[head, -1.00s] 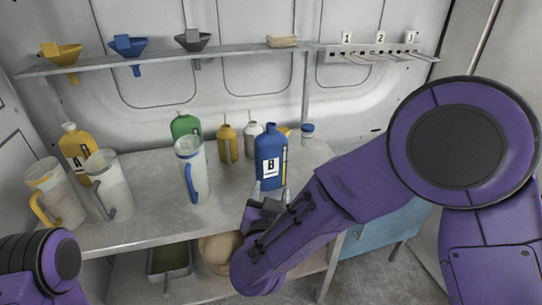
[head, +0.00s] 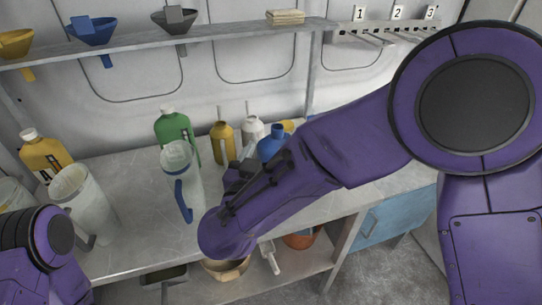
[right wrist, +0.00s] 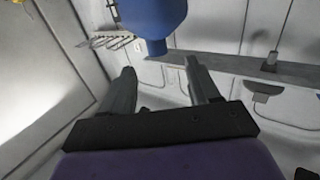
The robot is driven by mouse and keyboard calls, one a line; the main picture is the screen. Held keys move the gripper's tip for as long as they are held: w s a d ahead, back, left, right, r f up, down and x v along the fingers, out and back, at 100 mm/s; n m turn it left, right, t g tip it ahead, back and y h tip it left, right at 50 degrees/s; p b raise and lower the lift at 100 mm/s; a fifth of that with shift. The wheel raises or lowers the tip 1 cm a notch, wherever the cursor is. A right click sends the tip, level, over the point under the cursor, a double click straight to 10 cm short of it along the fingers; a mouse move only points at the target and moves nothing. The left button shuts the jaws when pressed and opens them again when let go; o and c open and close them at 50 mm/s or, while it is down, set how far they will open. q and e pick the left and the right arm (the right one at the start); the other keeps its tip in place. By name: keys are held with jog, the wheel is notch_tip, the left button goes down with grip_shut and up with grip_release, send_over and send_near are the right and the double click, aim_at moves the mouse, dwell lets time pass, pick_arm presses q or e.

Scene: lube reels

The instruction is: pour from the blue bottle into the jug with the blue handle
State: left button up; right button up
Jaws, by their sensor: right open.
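The blue bottle (head: 271,146) stands on the bench, mostly hidden behind my right arm; only its cap and shoulder show in the head view. In the right wrist view the bottle (right wrist: 150,18) is at the top, upside down in the picture, just beyond the fingertips. My right gripper (head: 243,162) is open and empty, at the left of the bottle in the head view; its two fingers (right wrist: 160,80) are spread in the wrist view. The clear jug with the blue handle (head: 177,160) stands upright left of the gripper. My left gripper is out of view.
A green bottle (head: 172,125) and small yellow (head: 222,142) and white (head: 252,130) oil cans stand behind. A yellow bottle (head: 44,157) and a grey-handled jug (head: 78,195) are left. A shelf (head: 220,38) with funnels runs above. Bare bench (head: 130,235) lies in front.

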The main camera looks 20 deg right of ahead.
aim_at(275, 133)
jog(key=p+x, duration=0.4)
jog(key=x, duration=0.5)
jog(key=shift+d, duration=0.1)
jog(key=shift+w+d, duration=0.25)
jog(key=shift+d, duration=0.05)
jog(key=shift+s, duration=0.15)
jog(key=shift+c, duration=1.2)
grip_shut()
